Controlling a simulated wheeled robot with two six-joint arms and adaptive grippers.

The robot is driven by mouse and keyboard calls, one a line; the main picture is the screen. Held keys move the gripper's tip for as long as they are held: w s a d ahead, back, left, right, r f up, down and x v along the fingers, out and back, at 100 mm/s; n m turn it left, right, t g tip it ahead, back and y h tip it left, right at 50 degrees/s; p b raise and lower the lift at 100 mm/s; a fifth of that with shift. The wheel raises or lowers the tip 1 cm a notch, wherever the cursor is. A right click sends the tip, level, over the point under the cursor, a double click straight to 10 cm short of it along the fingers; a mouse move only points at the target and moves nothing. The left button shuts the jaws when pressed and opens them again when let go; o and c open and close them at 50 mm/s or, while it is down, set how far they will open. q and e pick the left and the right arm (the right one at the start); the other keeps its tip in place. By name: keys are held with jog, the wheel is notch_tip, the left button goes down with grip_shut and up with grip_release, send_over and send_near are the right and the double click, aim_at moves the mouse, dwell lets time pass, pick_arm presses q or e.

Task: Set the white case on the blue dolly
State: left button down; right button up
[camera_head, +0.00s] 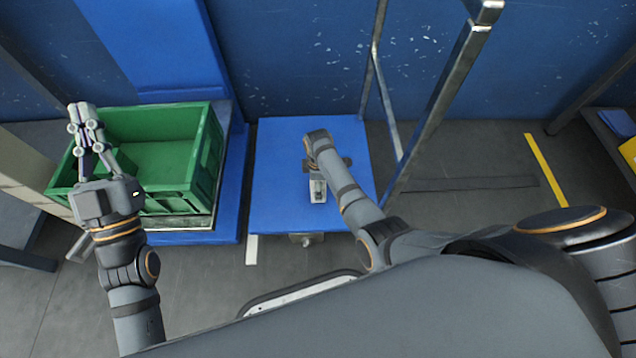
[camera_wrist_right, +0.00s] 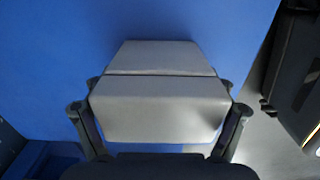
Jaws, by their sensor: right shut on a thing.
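The white case (camera_wrist_right: 160,105) shows pale grey, with a seam across it, in the right wrist view. My right gripper (camera_wrist_right: 160,118) has a finger on each side of it and is shut on it. In the head view the case (camera_head: 318,190) is a small pale patch, partly hidden by my right wrist, over the blue dolly (camera_head: 275,185). The dolly's flat blue top also fills much of the right wrist view (camera_wrist_right: 60,60). I cannot tell whether the case touches the dolly. My left gripper (camera_head: 81,108) looks shut and empty, above a green crate.
The green crate (camera_head: 205,160) stands on another blue platform (camera_head: 228,220) left of the dolly. A metal frame post (camera_head: 440,90) rises at the dolly's right. Open grey floor with a yellow line (camera_head: 545,170) lies further right. A blue wall stands behind.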

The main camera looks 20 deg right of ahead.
jog(key=shift+f, duration=0.1)
jog(key=o, duration=1.1)
jog(key=shift+o, duration=0.2)
